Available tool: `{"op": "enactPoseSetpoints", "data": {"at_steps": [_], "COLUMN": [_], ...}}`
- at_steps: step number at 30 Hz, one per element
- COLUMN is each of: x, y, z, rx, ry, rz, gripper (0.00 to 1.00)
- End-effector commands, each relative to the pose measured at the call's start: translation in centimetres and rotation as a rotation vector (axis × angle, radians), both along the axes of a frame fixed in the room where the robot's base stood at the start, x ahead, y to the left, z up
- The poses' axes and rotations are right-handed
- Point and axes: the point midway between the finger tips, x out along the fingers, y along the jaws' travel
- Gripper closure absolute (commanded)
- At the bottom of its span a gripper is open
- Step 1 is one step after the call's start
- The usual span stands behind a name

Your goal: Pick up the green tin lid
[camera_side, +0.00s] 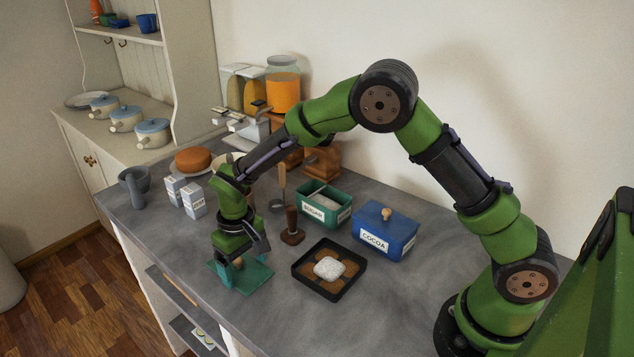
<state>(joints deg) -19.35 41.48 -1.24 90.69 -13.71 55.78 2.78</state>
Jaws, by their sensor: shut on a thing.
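The green tin lid (254,280) is a flat teal-green square with a small wooden knob, near the front edge of the counter. My gripper (239,258) points down over it and is shut on the lid at its knob. My fingers partly hide the knob. I cannot tell whether the lid touches the counter or hangs just above it. The green sugar tin (335,216) stands open behind and to the right, with pale contents showing.
A blue cocoa tin (385,235) with its lid on stands right of the sugar tin. A black tray (309,285) with brown contents and a white lump lies right of the lid. A dark wooden-handled tool (292,230) stands between. White cartons (193,203) and a grey mortar (135,186) stand left.

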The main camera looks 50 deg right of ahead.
Motion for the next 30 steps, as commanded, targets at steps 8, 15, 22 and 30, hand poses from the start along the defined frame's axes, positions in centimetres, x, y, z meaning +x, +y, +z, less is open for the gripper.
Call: {"op": "enactPoseSetpoints", "data": {"at_steps": [8, 15, 22, 30], "x": [-1.9, -6.9, -11.3, -14.6], "y": [-0.6, -2.3, -3.8, -4.9], "z": [2.9, 3.4, 3.8, 4.2], "rx": [-0.001, 0.0, 0.0, 0.001], "ry": [0.002, 0.0, 0.001, -0.002], "rz": [0.0, 0.0, -0.001, 0.001], "gripper": [0.43, 0.43, 0.43, 0.43]}}
